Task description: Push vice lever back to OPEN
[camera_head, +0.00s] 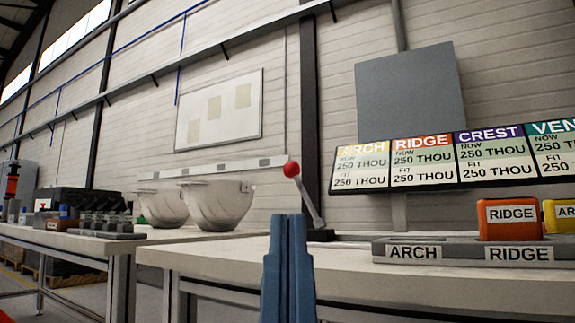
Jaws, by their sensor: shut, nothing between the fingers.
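The vice lever (310,203) is a thin grey rod with a red ball knob (291,169) at its top. It tilts up and to the left from a dark base (320,235) on the white bench. No OPEN marking is legible in this view. My gripper (289,218) shows as two blue fingers, closed together and empty, pointing up at the bottom middle. Its tips appear just below and in front of the lever in the picture. I cannot tell whether they touch it. The vice's jaws are not clearly visible.
A grey rack (465,251) labelled ARCH and RIDGE holds an orange RIDGE block (510,219) and a yellow block (560,217) at right. A board of settings (455,158) stands behind. Bench between gripper and rack is clear.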

